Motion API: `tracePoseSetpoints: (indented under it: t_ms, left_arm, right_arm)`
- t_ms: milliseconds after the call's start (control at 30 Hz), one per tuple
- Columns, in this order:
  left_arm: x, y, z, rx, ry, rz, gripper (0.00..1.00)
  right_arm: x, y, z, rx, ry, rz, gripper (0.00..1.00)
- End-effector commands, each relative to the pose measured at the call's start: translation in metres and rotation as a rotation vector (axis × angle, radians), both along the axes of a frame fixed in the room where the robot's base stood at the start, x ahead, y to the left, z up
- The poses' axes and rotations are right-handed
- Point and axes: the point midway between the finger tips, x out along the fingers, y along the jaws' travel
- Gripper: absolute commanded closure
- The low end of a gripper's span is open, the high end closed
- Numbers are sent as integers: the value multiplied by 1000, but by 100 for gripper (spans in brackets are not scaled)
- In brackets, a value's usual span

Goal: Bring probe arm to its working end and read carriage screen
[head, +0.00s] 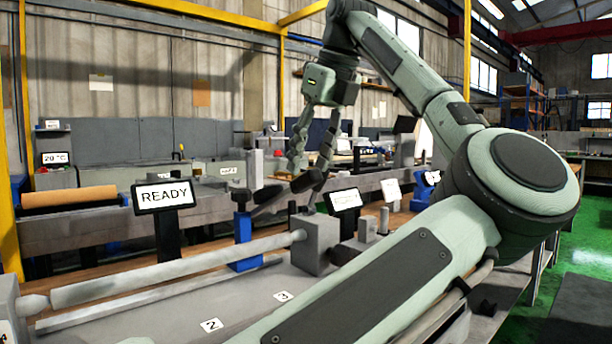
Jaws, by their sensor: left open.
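My left gripper (309,158) hangs fingers down above the grinder, open and empty, with a gap between its fingers. Just below its fingertips is a dark, elongated part (270,196), perhaps the probe arm, beside a blue post (243,240) with a black knob. Whether a fingertip touches it I cannot tell. A black-framed screen (164,195) on a dark stand at the left reads READY. A smaller tilted screen (345,200) stands right of the post; its text is too small to read. I cannot tell which is the carriage screen. My right gripper is not in view.
A long pale cylindrical bar (175,270) runs to a grey block (316,245) on the grinder bed. Plates marked 2 (211,325) and 3 (283,296) lie in front. A far screen (55,158) reads 20 °C. My arm covers the lower right; green floor shows beyond.

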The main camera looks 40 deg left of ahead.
Motion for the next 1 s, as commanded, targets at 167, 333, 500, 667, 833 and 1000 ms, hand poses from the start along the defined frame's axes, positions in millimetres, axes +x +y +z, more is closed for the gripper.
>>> tracePoseSetpoints:
  t_ms: [167,333,500,667,833,1000]
  left_arm:
    - [1,9,-23,-1,0,-1,53]
    - [1,13,-32,1,-1,0,53]
    - [1,13,-32,1,-1,-1,53]
    - [1,13,-32,1,-1,0,65]
    - [1,13,-32,1,-1,0,86]
    - [1,13,-32,1,-1,0,100]
  right_arm:
    - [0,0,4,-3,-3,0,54]
    - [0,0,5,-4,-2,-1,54]
    - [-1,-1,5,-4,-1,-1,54]
    - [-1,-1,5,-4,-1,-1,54]
    - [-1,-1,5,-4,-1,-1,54]
    - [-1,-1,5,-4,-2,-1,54]
